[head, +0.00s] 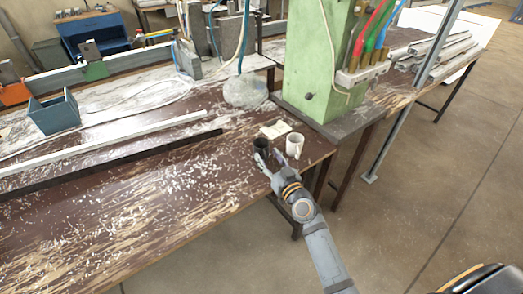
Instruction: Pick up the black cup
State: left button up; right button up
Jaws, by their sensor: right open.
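The black cup (261,146) stands upright near the right end of the brown bench, close to its edge. A white mug (295,145) stands just to its right, with its handle facing right. My right gripper (270,161) is at the near side of the black cup, with its fingers apart. One finger is in front of the cup and the other is between the cup and the mug. The fingers hide the cup's lower part, and I cannot tell whether they touch it. My left gripper is not in view.
A small pale pad (275,130) lies behind the cups. A green machine column (315,60) rises behind them to the right. White and dark profiles (115,163) lie along the bench on the left, with a dark teal bin (54,114) beyond. Shavings litter the bench top.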

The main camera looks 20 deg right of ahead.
jog(key=shift+w, duration=0.3)
jog(key=shift+s, duration=0.15)
jog(key=shift+c, duration=1.2)
grip_shut()
